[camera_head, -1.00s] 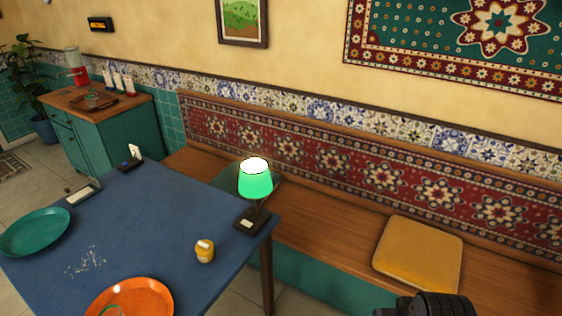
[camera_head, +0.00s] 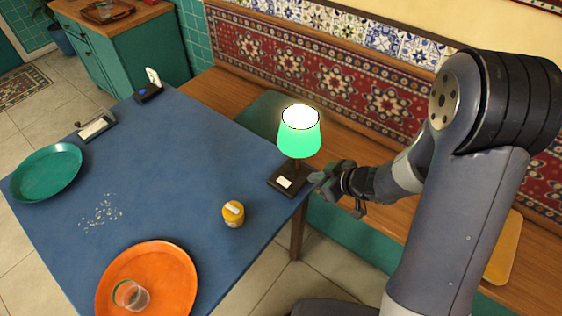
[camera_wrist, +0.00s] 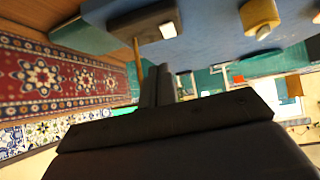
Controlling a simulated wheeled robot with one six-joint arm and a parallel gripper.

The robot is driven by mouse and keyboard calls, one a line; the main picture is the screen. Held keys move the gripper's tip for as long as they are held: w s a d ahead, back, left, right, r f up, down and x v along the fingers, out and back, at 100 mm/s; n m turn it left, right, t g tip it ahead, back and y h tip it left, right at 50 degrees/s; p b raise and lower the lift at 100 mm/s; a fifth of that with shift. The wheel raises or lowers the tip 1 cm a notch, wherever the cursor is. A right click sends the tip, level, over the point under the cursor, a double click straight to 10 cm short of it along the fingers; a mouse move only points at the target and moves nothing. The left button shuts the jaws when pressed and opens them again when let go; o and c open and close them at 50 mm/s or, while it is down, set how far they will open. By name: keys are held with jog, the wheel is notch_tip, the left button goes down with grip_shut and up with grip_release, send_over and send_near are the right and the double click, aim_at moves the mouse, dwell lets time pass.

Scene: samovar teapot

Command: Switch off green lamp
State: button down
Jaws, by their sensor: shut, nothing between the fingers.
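The green lamp (camera_head: 299,140) stands upright on the blue table's right corner. Its shade glows green with a bright white top, so it is lit. Its dark square base (camera_head: 287,180) carries a small white patch (camera_head: 284,183). My gripper (camera_head: 320,180) is shut and empty, just right of the base at the table edge; I cannot tell whether it touches. In the upside-down wrist view, the shut fingers (camera_wrist: 158,85) point towards the lamp base (camera_wrist: 145,21), while the gripper body hides most of the shade.
On the blue table (camera_head: 180,165) are a yellow jar (camera_head: 233,213), an orange tray (camera_head: 170,262) with a glass, a teal plate (camera_head: 48,172) and white crumbs (camera_head: 101,211). A wooden bench (camera_head: 345,155) runs behind. The middle of the table is clear.

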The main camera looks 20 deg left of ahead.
aim_at(286, 184)
jog(key=shift+n+g+y, duration=0.3)
jog(key=shift+g, duration=0.3)
jog(key=x, duration=0.7)
jog(key=b+x, duration=0.1)
jog(key=x, duration=0.3)
jog(key=shift+s+a+f, duration=0.15)
jog(key=shift+s+a, duration=0.1)
jog(key=shift+a, duration=0.25)
